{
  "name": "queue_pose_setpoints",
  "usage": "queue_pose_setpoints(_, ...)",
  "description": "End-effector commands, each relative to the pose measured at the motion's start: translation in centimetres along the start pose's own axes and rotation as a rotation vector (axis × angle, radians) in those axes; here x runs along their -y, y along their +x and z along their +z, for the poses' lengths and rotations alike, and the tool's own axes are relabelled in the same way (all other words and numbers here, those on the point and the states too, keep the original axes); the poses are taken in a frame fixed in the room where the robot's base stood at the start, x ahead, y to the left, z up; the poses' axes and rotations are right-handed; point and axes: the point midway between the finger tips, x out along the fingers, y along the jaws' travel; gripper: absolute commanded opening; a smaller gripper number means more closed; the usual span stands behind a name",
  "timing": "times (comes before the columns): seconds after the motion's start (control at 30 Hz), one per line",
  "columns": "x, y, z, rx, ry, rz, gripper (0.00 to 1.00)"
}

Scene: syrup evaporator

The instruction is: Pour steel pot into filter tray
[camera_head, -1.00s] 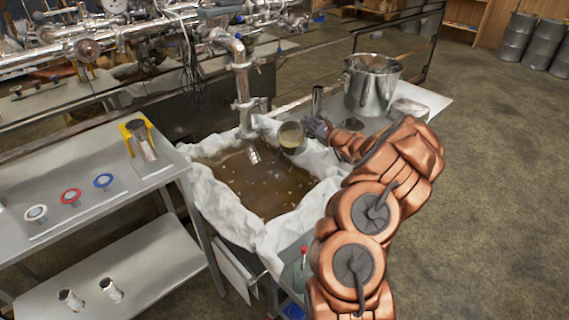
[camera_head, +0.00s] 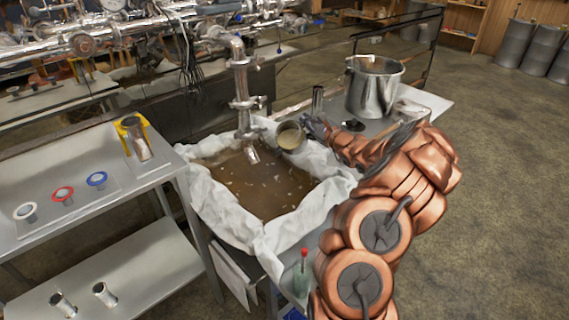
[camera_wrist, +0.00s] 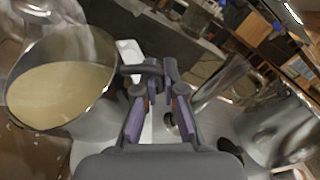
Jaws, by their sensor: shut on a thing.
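The steel pot (camera_head: 291,136) is a small round pot with cloudy tan liquid in it, tilted in the head view. It also shows at the left of the wrist view (camera_wrist: 68,84), with the liquid inside its rim. My gripper (camera_head: 318,127) is shut on the pot's handle, and its fingers (camera_wrist: 158,84) close around the handle in the wrist view. The filter tray (camera_head: 222,213) is lined with crumpled white cloth and holds brown liquid with pale flecks. The pot is over the tray's far right edge. No stream from the pot can be made out.
A large steel stockpot (camera_head: 374,88) stands on the table behind my gripper, with a slim metal cylinder (camera_head: 317,101) nearby. A vertical steel pipe (camera_head: 241,95) comes down over the tray. A grey shelf table (camera_head: 95,200) with ringed fittings stands at left.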

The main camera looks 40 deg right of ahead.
Motion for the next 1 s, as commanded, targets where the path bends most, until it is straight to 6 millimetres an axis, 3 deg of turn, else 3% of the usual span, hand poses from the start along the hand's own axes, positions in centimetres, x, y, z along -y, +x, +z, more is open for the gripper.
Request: queue_pose_setpoints(1.0,0.0,-0.6,1.5,0.062,-0.092,-0.038,0.00)
